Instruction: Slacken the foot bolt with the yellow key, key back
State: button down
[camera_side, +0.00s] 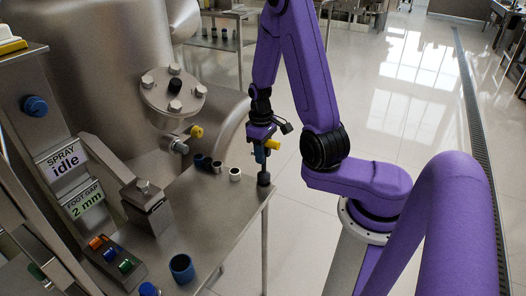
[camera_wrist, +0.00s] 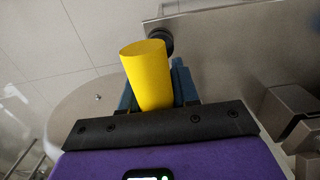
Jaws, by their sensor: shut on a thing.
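My gripper (camera_side: 261,154) is above the far right corner of the steel table. It is shut on the yellow key, whose yellow handle (camera_side: 273,144) shows beside the blue fingers. In the wrist view the yellow handle (camera_wrist: 147,78) stands between the fingertips (camera_wrist: 157,92). Below the fingers a dark shaft runs down to a black round piece (camera_side: 264,179) at the table corner; I cannot tell whether it belongs to the key or the table. A hex bolt (camera_side: 143,186) sits on a steel block at the left, apart from my gripper; it may be the foot bolt.
The steel table (camera_side: 215,215) carries several small dark and white cylinders (camera_side: 235,174) near its back edge and a blue cup (camera_side: 181,268) in front. A panel with coloured switches (camera_side: 124,266) is at left. Signs read "SPRAY idle" (camera_side: 62,160) and "FOOT GAP 2 mm" (camera_side: 84,203).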

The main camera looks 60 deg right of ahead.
jog(key=shift+f, duration=0.65)
dwell(0.3)
jog(key=shift+f, duration=1)
jog(key=c, duration=0.8)
grip_release()
jog(key=shift+f, duration=0.1)
